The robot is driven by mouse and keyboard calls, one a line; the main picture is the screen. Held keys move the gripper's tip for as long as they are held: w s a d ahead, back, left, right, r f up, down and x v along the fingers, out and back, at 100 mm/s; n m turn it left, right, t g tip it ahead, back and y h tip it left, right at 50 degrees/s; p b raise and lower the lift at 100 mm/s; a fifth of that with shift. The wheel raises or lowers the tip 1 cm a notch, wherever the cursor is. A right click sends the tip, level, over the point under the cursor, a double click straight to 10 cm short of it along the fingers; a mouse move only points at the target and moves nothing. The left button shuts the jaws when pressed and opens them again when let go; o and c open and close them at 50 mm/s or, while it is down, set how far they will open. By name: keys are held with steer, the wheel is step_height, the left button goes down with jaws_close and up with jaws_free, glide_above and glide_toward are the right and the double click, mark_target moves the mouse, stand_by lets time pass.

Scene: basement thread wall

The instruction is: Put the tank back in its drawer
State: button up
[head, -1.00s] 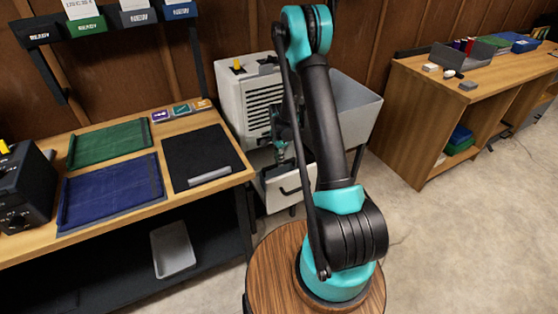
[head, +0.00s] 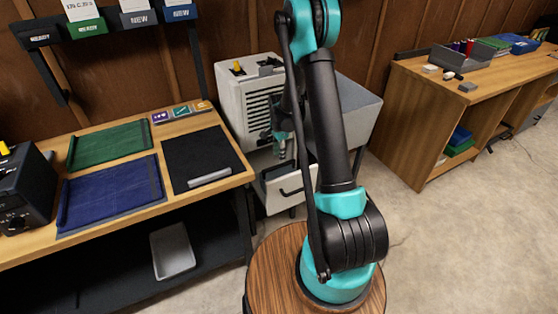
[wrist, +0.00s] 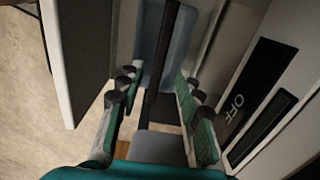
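The pale grey machine (head: 247,92) has a drawer (head: 289,192) with a white front and black handle standing out at its foot. In the wrist view, a blue-grey container that looks like the tank (wrist: 182,42) lies beyond my fingers, with a dark bar (wrist: 164,75) running across it. It appears to be inside the drawer, but how fully seated it is I cannot tell. My gripper (wrist: 157,115) is open, its green-padded fingers apart on either side of the bar, with no visible contact. In the head view my gripper (head: 281,145) hangs above the drawer, partly behind my arm.
A large grey basin (head: 362,112) stands right of the machine, partly behind my arm. A workbench (head: 110,218) with green, blue and black mats is at left. A grey tray (head: 172,250) lies on its lower shelf. A wooden desk (head: 402,130) stands right; floor before it is clear.

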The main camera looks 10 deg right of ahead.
steer(key=s+d+r+n+t, duration=0.1)
steer(key=s+r+n, duration=0.1)
steer(key=s+r, duration=0.35)
steer(key=s+d+r+n, duration=0.1)
steer(key=s+r+n, duration=0.1)
steer(key=r, duration=0.6)
steer(key=s+d+r+n+t, duration=0.1)
steer(key=s+n, duration=0.4)
steer(key=s, duration=0.6)
steer(key=s+d+r+n+t, duration=0.1)
steer(key=s+n, duration=0.4)
steer(key=s, duration=0.7)
steer(key=shift+r+t, duration=0.45)
steer(key=shift+t, duration=0.15)
steer(key=shift+w, duration=0.1)
steer(key=shift+c, duration=0.3)
